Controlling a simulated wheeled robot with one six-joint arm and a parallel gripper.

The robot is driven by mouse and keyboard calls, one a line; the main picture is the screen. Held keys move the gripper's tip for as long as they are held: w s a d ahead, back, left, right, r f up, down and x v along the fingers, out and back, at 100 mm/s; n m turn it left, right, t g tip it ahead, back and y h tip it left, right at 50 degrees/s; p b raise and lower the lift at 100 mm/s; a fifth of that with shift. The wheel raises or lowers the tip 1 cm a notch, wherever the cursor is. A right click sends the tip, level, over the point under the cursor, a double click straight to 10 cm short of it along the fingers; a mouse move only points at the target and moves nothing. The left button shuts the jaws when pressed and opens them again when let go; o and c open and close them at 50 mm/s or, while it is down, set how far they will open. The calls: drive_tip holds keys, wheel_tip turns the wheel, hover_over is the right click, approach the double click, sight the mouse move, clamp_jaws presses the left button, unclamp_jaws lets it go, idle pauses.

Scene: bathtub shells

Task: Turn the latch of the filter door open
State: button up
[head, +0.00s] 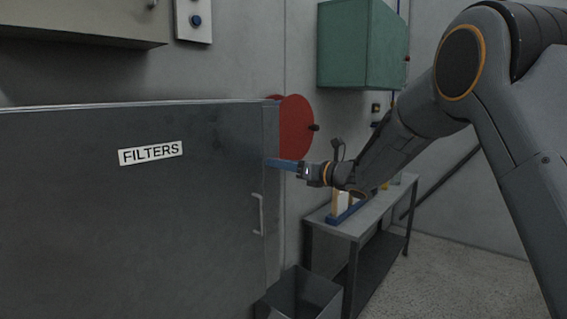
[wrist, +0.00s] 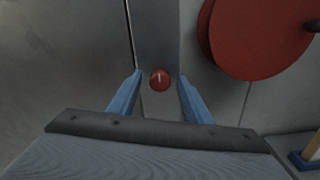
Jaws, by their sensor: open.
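The filter door (head: 110,220) is a large dark grey panel with a white FILTERS label (head: 150,153) and a pale bar handle (head: 258,214) near its right edge. It looks shut. My gripper (head: 276,163) is at the door's right edge, with its blue fingers pointing left. In the wrist view my gripper (wrist: 160,84) is open and empty. A small round red knob (wrist: 160,79) with a pale mark, apparently the latch, shows between the fingertips, with a gap on both sides. I cannot tell how far ahead it is. In the head view the knob is not visible.
A red disc (head: 295,128) with a dark knob is on the wall just behind the door's edge; it also shows in the wrist view (wrist: 255,35). A dark open bin (head: 300,296) and a grey bench (head: 355,222) stand below. A green cabinet (head: 355,45) hangs above.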

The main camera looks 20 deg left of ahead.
drive_tip(key=c, duration=1.1)
drive_tip(key=shift+o, duration=0.2)
drive_tip(key=shift+m+b, duration=0.3)
drive_tip(key=shift+b, duration=0.1)
drive_tip(key=m+b, duration=0.4)
drive_tip(key=m, duration=1.3)
drive_tip(key=shift+f+b, duration=0.2)
drive_tip(key=shift+b, duration=0.15)
drive_tip(key=shift+m, duration=0.3)
